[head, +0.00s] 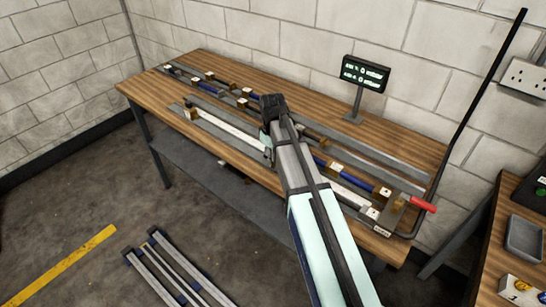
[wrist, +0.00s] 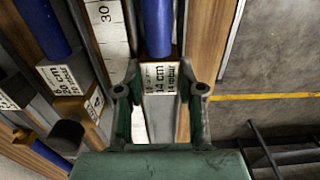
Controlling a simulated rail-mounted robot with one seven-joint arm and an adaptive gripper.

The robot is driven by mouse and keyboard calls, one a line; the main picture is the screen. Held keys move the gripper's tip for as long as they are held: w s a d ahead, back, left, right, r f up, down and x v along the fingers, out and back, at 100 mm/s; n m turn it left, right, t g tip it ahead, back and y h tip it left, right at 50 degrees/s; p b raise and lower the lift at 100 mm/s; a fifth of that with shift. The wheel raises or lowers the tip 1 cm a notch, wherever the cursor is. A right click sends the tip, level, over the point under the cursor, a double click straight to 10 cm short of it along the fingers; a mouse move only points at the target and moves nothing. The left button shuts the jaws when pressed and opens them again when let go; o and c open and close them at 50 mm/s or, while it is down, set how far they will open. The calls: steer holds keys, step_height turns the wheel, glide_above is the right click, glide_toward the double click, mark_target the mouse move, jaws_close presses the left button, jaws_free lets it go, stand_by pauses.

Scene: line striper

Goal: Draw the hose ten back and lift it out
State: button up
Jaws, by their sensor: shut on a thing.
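In the wrist view my gripper (wrist: 160,94) has one finger on each side of a small brown block with a white label (wrist: 160,77), and it is shut on this block. The label reads about "14 cm" with a smaller line under it. A blue rod-like piece (wrist: 158,28) runs away from the block along a grey rail. Which piece is hose ten cannot be told from the labels. In the head view my gripper (head: 267,150) is low over the front rails of the bench, mostly hidden by my arm.
The wooden bench (head: 140,92) carries several parallel grey rails with blue pieces and labelled blocks. A scale marked 30 (wrist: 105,14) lies left of the held block. A display (head: 365,74) stands at the back. A red-handled lever (head: 423,204) is at the right end.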

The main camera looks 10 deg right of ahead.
steer(key=shift+w+a, duration=0.85)
steer(key=shift+w, duration=0.25)
steer(key=shift+r+p, duration=0.1)
steer(key=shift+p, duration=0.25)
step_height(320, 180, up, 7)
steer(key=p, duration=0.4)
stand_by(0.4)
